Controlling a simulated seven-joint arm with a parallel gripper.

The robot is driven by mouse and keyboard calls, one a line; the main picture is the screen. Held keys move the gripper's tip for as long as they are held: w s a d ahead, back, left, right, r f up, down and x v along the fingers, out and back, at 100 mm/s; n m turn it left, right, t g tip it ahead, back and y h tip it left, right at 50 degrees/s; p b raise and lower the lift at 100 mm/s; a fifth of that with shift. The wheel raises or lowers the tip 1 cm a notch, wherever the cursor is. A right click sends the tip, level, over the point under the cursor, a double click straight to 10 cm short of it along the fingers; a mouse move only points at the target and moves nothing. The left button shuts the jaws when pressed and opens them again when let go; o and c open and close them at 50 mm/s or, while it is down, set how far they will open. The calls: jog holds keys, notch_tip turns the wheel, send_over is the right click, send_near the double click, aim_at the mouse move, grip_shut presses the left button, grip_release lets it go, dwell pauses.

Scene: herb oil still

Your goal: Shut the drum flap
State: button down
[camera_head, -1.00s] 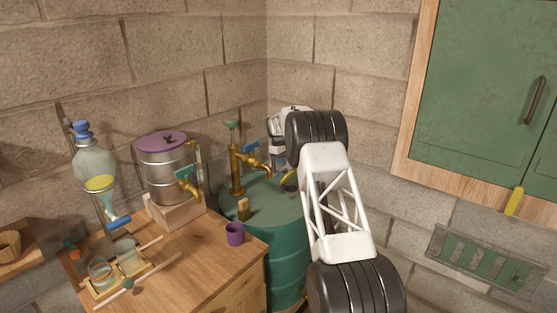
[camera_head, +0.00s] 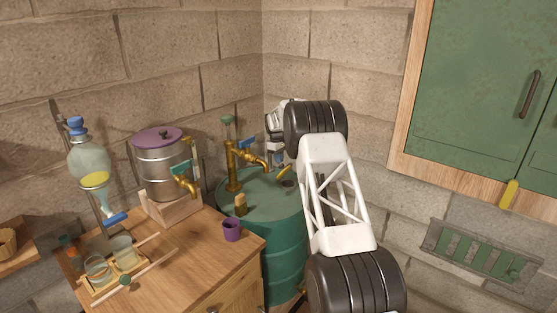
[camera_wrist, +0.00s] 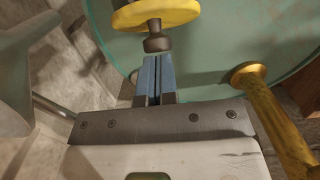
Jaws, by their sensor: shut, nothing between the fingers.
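The green drum (camera_head: 259,186) stands in the corner, with a dark opening (camera_head: 288,184) in its top. The yellow flap (camera_head: 284,172) shows as a thin tilted streak above that opening, so it stands open. In the wrist view the flap (camera_wrist: 155,13) is a yellow disc with a dark knob (camera_wrist: 158,44) facing my gripper. My gripper (camera_wrist: 154,57) has its blue fingers shut together and empty. Their tips are right at the knob; I cannot tell whether they touch. In the head view my arm partly hides the gripper and the drum's right side.
A brass tap (camera_head: 234,165) rises from the drum top close by; its post (camera_wrist: 265,100) is right of my fingers in the wrist view. A small brown block (camera_head: 240,204) sits on the drum. A purple cup (camera_head: 232,230) stands at the table's edge.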

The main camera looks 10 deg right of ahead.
jog(key=shift+s+d+t+y, duration=0.5)
jog(key=shift+s+d, duration=0.05)
jog(key=shift+d, duration=0.05)
dwell(0.6)
jog(key=shift+s+d+f+t+y, duration=0.3)
jog(key=shift+s+d+t+y, duration=0.5)
jog(key=shift+s+d+f+t+y, duration=1.3)
jog(key=shift+s+d+t+y, duration=0.15)
jog(key=shift+t+y, duration=0.25)
jog(key=shift+s+d+f, duration=0.3)
jog(key=shift+f, duration=0.2)
jog(key=shift+s+d+f, duration=0.3)
jog(key=shift+f, duration=0.2)
